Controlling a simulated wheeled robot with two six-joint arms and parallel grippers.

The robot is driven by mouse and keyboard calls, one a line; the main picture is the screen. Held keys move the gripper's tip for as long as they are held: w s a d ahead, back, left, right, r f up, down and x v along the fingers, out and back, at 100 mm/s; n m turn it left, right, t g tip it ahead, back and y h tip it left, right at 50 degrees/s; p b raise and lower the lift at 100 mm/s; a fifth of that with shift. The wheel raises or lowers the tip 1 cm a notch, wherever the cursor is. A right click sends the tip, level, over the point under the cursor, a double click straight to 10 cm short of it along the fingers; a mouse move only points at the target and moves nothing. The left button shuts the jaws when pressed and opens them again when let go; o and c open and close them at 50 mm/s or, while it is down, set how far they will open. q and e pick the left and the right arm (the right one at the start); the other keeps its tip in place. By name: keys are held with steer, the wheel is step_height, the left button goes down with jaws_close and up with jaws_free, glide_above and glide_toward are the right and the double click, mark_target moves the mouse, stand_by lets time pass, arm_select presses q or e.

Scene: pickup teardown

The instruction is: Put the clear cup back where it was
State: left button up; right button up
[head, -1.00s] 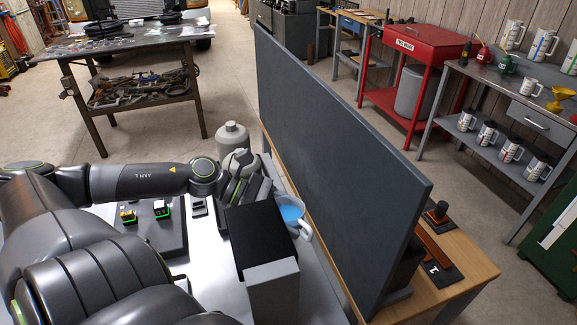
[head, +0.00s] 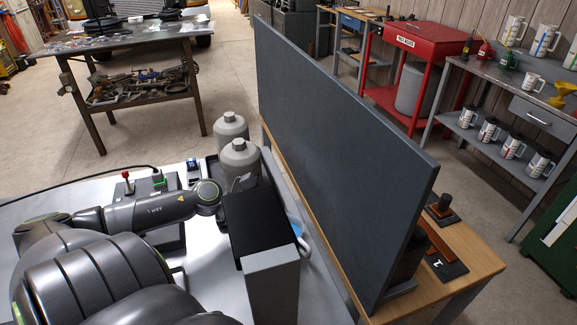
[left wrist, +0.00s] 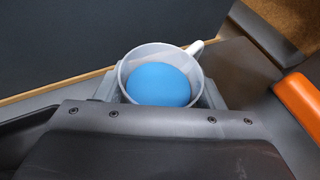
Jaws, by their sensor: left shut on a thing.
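The clear cup (left wrist: 126,68) has a white handle and a round blue thing (left wrist: 160,84) inside it. My left gripper (left wrist: 160,92) is shut on the cup, with a grey finger on each side of it. In the head view the cup (head: 303,240) shows only in part, at the right edge of a tall box with a black top. My left gripper's fingers are hidden behind that box in the head view. My right gripper is not in view.
The black-topped box (head: 272,285) stands close in front of the cup. A tall dark panel (head: 345,150) rises just right of the cup. Two grey canisters (head: 240,165) stand behind the arm. An orange thing (left wrist: 300,105) lies right in the wrist view.

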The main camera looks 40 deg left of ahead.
arm_select(q)
steer(key=shift+f, duration=0.15)
steer(key=o, duration=0.8)
steer(key=shift+r, duration=0.25)
steer(key=shift+s+a, duration=0.15)
steer(key=shift+a, duration=0.05)
steer(key=p+v, duration=0.5)
steer(key=v, duration=0.5)
steer(key=shift+r, duration=0.15)
steer(key=shift+s+a+r+p, duration=0.2)
steer(key=shift+s+a+p, duration=0.15)
steer(key=shift+a+p, duration=0.2)
steer(key=shift+f, duration=0.1)
